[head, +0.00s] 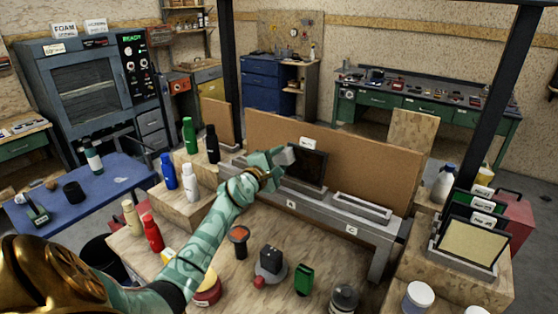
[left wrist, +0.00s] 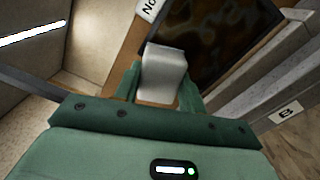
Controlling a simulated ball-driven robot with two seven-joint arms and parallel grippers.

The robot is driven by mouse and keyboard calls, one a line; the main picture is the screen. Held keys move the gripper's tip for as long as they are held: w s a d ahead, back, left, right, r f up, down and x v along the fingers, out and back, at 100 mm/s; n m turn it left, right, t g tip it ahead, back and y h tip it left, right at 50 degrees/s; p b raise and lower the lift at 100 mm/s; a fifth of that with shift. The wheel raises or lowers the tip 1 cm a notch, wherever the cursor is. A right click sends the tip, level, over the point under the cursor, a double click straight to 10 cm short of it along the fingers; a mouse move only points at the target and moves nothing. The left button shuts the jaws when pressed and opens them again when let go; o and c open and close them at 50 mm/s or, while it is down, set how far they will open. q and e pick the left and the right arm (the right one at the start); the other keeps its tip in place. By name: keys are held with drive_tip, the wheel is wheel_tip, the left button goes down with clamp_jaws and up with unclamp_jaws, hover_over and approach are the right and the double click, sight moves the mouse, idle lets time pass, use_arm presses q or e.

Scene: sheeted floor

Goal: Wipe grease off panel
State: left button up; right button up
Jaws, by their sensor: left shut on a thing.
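My left gripper (head: 277,158) is shut on a pale grey-white wiping block (head: 288,156), which also shows between the green fingers in the left wrist view (left wrist: 164,74). The dark panel (head: 310,166) stands upright in a slot of the grey metal stand (head: 352,230), just right of the block. In the left wrist view the panel (left wrist: 215,38) has brownish, blotchy smears on its dark face. The block overlaps the panel's near edge there; I cannot tell whether they touch. My right gripper is not in view.
A tan board (head: 375,170) stands behind the stand. An empty slotted holder (head: 362,207) is to the panel's right. Bottles, including a red one (head: 152,232), stand at left. A rack of labelled panels (head: 470,245) is at right. Small tools and a green item (head: 304,279) lie in front.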

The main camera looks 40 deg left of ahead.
sight(323, 166)
use_arm(q)
drive_tip(key=d+p, duration=0.2)
drive_tip(key=shift+w+d+r, duration=0.1)
drive_tip(key=shift+w+d, duration=0.1)
drive_tip(key=shift+d, duration=0.15)
drive_tip(key=shift+w+d+p, duration=0.1)
drive_tip(key=shift+d+p, duration=0.35)
drive_tip(key=shift+d, duration=0.2)
drive_tip(key=shift+d+p, duration=0.55)
drive_tip(key=shift+w+d+p, duration=0.15)
drive_tip(key=shift+d+p, duration=0.5)
drive_tip(key=shift+d, duration=0.25)
drive_tip(key=shift+w+d, duration=0.1)
drive_tip(key=shift+d, duration=0.45)
drive_tip(key=shift+d+p, duration=0.5)
drive_tip(key=shift+p, duration=0.15)
drive_tip(key=d+p, duration=0.1)
drive_tip(key=d, duration=0.1)
drive_tip(key=shift+w+d, duration=0.15)
drive_tip(key=shift+d, duration=0.35)
drive_tip(key=shift+f, duration=0.2)
